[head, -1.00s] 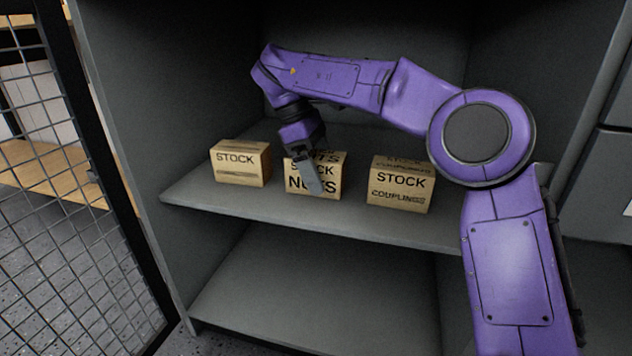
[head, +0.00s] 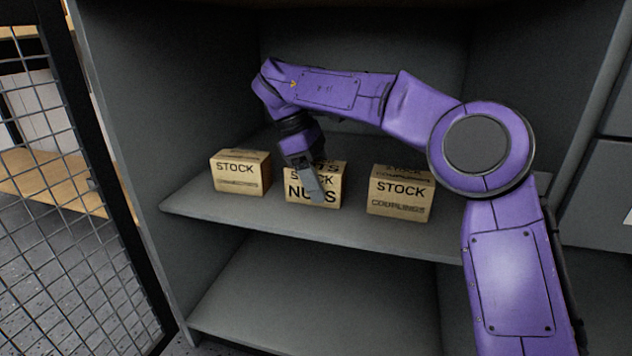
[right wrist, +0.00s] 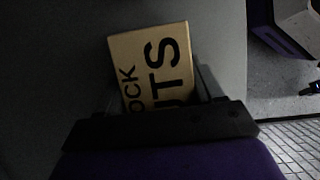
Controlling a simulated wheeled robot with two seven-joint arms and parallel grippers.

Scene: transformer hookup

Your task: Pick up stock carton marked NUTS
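The carton marked NUTS (head: 328,194) is a tan box with black lettering, the middle one of three on the shelf. My right gripper (head: 312,184) comes down over it from above, one finger in front of its lettered face. In the right wrist view, the carton's lettered top (right wrist: 155,65) lies between the two fingers of the gripper (right wrist: 165,92). The fingers look spread, with a narrow gap at the right one; contact is not clear. The carton appears to rest on the shelf. My left gripper is not in view.
A STOCK carton (head: 240,175) stands to the left and a COUPLINGS carton (head: 400,195) to the right, both apart from the middle one. The grey shelf (head: 255,215) has free room between them. Cabinet walls and a mesh door (head: 80,200) bound the left side.

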